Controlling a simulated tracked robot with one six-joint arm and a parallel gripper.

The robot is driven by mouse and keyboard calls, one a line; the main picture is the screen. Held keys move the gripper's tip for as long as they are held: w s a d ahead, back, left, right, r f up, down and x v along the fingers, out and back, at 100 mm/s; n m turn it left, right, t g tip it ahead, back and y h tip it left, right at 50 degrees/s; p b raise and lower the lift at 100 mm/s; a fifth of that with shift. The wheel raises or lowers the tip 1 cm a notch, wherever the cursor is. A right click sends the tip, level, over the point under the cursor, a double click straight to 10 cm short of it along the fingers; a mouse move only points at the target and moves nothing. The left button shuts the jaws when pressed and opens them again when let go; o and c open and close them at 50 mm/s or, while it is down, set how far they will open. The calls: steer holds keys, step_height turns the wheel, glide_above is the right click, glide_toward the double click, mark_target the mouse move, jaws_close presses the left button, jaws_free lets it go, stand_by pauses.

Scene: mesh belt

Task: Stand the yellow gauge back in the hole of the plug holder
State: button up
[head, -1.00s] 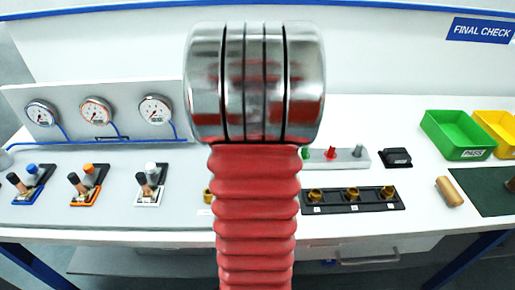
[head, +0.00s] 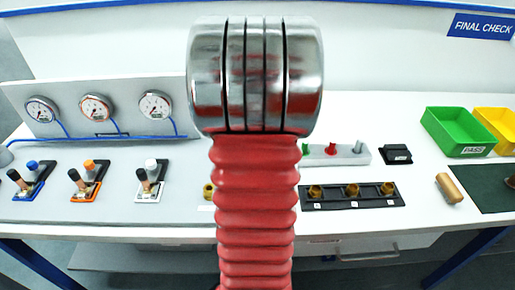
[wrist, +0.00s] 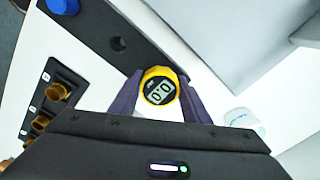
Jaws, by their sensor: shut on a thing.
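The yellow gauge (wrist: 160,88) has a round body and a small display reading 0.0. It is between the two dark fingers of my gripper (wrist: 158,100), which are shut on it. In the wrist view a dark bar (wrist: 150,68) passes beyond the gauge, with a round empty hole (wrist: 117,43) and a blue-topped piece (wrist: 64,5). This bar looks like the plug holder. The gauge is apart from the hole in the picture; its lower end is hidden. In the head view my arm hides the gauge and gripper.
A black block with brass rings (head: 352,204) lies right of my arm, beside a grey block with coloured pegs (head: 345,155). Green (head: 458,132) and yellow bins stand at the right. Three dials (head: 96,108) stand at the left. A white round object (wrist: 242,119) is near my gripper.

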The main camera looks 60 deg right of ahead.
steer(key=o, duration=1.3)
step_height(320, 180, up, 14)
steer(key=shift+f, duration=0.15)
stand_by(0.9)
